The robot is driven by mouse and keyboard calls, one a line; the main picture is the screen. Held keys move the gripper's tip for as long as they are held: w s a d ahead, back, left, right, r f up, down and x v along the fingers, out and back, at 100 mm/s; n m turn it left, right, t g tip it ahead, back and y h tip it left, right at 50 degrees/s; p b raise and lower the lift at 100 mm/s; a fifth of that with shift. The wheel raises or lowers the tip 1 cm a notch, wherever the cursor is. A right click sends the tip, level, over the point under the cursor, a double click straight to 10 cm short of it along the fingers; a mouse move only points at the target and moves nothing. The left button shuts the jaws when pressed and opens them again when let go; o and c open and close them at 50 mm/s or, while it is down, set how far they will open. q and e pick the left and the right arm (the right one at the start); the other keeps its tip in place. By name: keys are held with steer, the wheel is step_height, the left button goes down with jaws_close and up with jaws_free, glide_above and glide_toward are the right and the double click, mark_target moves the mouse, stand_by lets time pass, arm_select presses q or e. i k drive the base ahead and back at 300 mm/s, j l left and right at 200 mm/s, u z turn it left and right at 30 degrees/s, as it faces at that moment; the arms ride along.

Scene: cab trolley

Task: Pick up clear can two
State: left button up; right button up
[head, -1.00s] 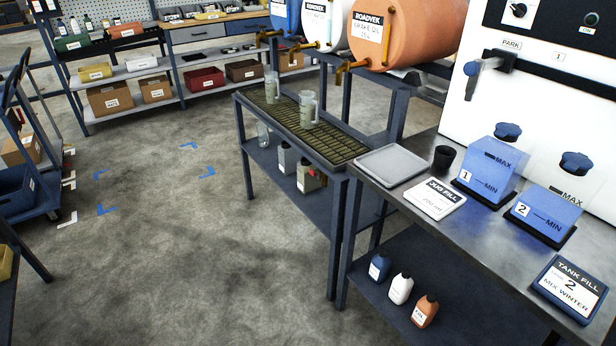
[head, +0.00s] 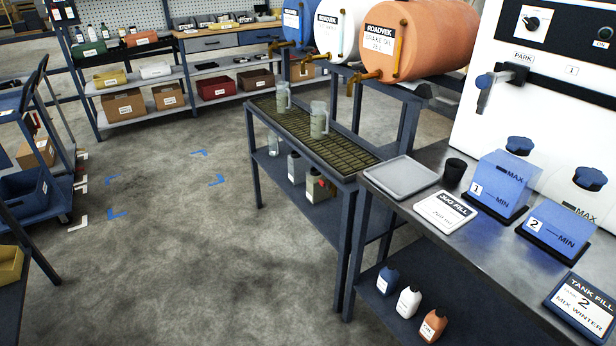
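Two clear jugs with handles stand upright on the grated bench: one farther back (head: 283,97) and one nearer the middle (head: 319,120). A third clear vessel (head: 274,150) is partly hidden on the shelf below. I cannot read a number on any of them, so I cannot tell which is can two. Two blue translucent containers, marked 1 (head: 494,187) and 2 (head: 556,229), stand on black bases on the metal counter at right. Neither of my grippers shows in the head view.
Drums with brass taps, including an orange one (head: 420,40), lie behind the grated bench (head: 350,158). A grey tray (head: 400,177), a black cup (head: 455,171) and signs lie on the counter. A blue trolley (head: 35,192) is at left. The floor between is clear.

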mark_target(298, 167)
steer(key=i+j+z, duration=0.1)
steer(key=z, duration=0.3)
steer(key=i+j+z, duration=0.15)
steer(key=z, duration=0.2)
steer(key=i+j+z, duration=0.1)
steer(key=z, duration=0.3)
steer(key=j, duration=0.1)
